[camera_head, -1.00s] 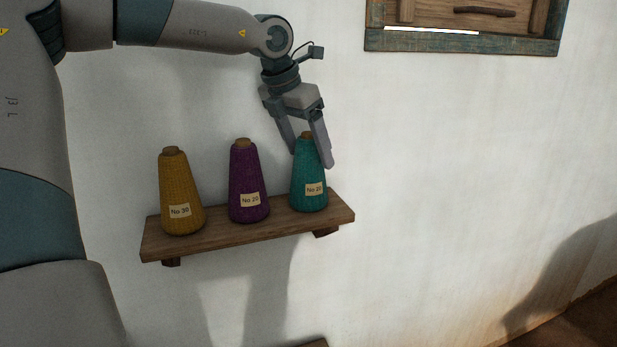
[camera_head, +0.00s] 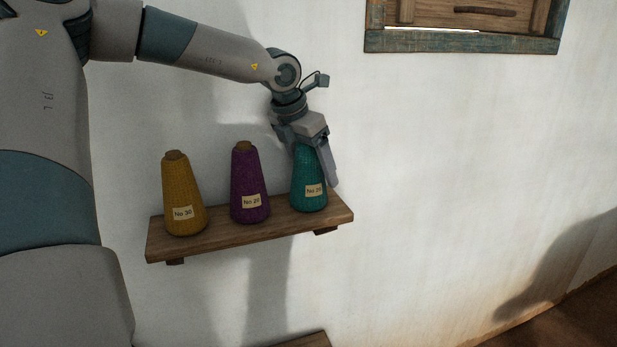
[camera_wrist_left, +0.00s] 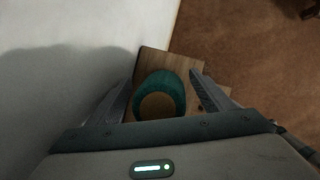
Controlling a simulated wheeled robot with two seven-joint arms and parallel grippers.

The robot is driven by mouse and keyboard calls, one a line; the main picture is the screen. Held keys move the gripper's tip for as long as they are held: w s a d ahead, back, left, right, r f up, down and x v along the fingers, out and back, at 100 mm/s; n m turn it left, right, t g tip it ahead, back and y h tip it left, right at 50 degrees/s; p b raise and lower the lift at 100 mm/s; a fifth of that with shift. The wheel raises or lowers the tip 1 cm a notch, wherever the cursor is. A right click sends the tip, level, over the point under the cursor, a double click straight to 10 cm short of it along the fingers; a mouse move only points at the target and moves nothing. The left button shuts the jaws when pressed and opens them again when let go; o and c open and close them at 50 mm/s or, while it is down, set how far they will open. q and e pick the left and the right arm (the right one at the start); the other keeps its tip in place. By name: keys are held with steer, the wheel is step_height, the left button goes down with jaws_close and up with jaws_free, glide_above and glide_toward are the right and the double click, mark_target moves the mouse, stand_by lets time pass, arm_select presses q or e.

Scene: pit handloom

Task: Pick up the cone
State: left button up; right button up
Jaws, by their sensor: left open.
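Three yarn cones stand upright in a row on a wooden wall shelf (camera_head: 225,236). The teal cone (camera_head: 308,190), labelled No 20, is at the right end. The purple cone (camera_head: 249,185) is in the middle and the ochre cone (camera_head: 183,195), labelled No 30, is at the left. My left gripper (camera_head: 316,176) points down over the teal cone, its fingers open on either side of its upper part. In the left wrist view the teal cone (camera_wrist_left: 160,83) and its brown tip sit between the two open fingers (camera_wrist_left: 160,95). The cone's top is hidden in the head view. My right gripper is not in view.
A wooden shutter in a blue-green frame (camera_head: 460,42) is on the wall at the upper right. The white wall (camera_head: 440,150) right of the shelf is bare. The purple cone stands a short gap left of the teal one. Another wooden edge (camera_head: 305,340) shows below.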

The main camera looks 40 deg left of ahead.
arm_select(q)
steer(key=shift+c, duration=0.7)
steer(key=c, duration=1.1)
steer(key=shift+r+b, duration=0.7)
steer(key=shift+r, duration=0.1)
steer(key=s+d+r+b, duration=0.1)
steer(key=d+r+b, duration=0.1)
steer(key=d+r, duration=0.1)
steer(key=s+d+r+b, duration=0.1)
steer(key=d+r+b, duration=0.1)
steer(key=d+r, duration=0.1)
steer(key=d+r+b, duration=0.2)
steer(key=d+r, duration=0.1)
steer(key=d, duration=0.2)
steer(key=shift+s+d+r, duration=0.2)
steer(key=shift+s+r, duration=0.05)
steer(key=shift+s, duration=0.15)
steer(key=shift+f, duration=0.1)
